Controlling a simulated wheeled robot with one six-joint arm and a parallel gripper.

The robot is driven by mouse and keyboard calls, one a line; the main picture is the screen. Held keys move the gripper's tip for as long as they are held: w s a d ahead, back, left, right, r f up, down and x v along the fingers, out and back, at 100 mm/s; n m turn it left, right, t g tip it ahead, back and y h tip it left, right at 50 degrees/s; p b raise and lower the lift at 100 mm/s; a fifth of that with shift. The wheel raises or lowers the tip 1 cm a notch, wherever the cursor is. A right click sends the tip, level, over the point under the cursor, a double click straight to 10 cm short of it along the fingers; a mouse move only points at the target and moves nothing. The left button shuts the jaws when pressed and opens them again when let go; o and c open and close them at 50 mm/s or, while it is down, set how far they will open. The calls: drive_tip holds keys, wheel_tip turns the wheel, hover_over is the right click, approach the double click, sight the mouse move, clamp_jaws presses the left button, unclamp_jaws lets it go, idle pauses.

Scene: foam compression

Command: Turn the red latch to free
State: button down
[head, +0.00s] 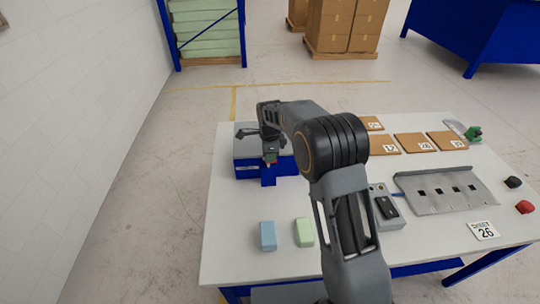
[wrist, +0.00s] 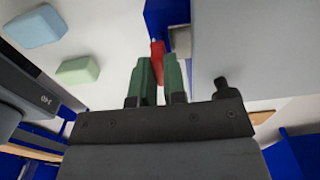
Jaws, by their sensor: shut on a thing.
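The red latch (wrist: 157,50) shows in the wrist view as an upright red piece between the two green fingers of my gripper (wrist: 158,66). The fingers are closed on it. In the head view, only a speck of red shows at my gripper (head: 270,158), beside the front of a blue and grey machine (head: 246,170) at the table's back left. My arm hides part of this machine. In the wrist view, a blue part (wrist: 158,18) of it stands by the latch, and its turn angle is hard to tell.
A blue block (head: 268,236) and a green block (head: 304,232) lie on the white table (head: 235,260) in front of the machine. To the right are numbered brown pads (head: 411,143), a slotted grey tray (head: 446,190), a small grey device (head: 387,207) and a card (head: 483,231).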

drive_tip(key=c, duration=1.2)
unclamp_jaws()
wheel_tip(320, 180, up, 14)
drive_tip(key=shift+d+f+b, duration=0.1)
drive_tip(key=shift+b, duration=0.3)
